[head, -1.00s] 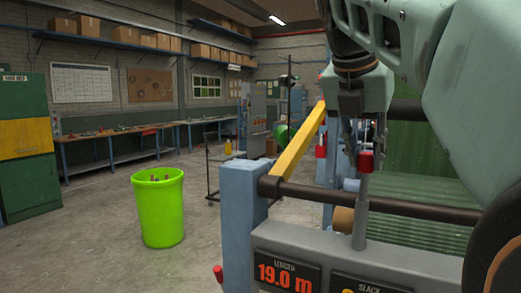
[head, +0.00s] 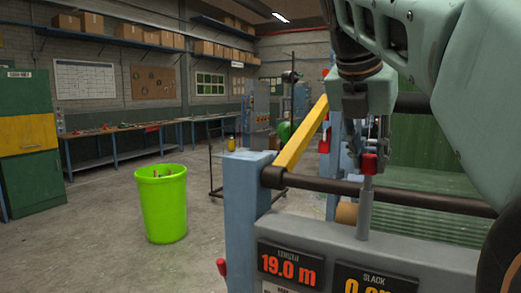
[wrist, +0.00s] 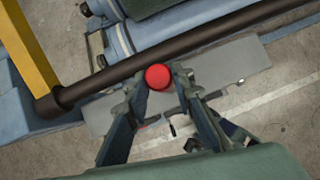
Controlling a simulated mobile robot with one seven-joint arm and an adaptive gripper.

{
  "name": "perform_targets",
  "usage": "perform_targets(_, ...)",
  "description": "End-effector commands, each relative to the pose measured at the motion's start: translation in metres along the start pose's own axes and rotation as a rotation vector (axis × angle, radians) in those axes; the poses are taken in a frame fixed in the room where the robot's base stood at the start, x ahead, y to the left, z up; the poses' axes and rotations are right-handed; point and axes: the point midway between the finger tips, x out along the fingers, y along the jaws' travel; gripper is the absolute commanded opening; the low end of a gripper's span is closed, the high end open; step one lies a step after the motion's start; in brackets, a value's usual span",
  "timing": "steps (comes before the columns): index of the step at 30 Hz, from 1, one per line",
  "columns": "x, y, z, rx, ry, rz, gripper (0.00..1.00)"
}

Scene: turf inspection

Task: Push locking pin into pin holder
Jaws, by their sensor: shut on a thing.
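A red knob (head: 368,163) tops an upright grey rod (head: 364,212) behind the display panel. My gripper (head: 374,148) is just above and around the knob. In the wrist view the knob (wrist: 158,76) sits between the fingertips of my gripper (wrist: 160,84), which are shut on it from both sides. A second red handle (head: 221,267) sticks out at the left of the blue post (head: 245,210). I cannot tell which red-ended part is the locking pin. No pin holder can be made out clearly.
A dark bar (head: 400,195) crosses beside the rod, and a yellow bar (head: 302,133) slopes behind it. The display panel (head: 330,240) reads 19.0 m. A green bin (head: 162,205) stands on the floor at left, with open floor around it.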

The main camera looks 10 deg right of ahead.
Motion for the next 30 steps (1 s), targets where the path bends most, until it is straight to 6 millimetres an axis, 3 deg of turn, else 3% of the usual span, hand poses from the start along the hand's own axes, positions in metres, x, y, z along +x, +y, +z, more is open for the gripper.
perform_targets(11,0.0064,-0.0005,-0.0056,0.001,-0.004,0.003,0.0)
perform_targets(12,0.0063,-0.0005,-0.0056,0.001,-0.005,0.003,0.23)
perform_targets(18,0.0049,-0.0006,-0.0053,0.001,-0.006,0.004,0.43)
perform_targets(30,-0.0034,-0.0004,-0.0051,0.001,-0.006,0.005,0.43)
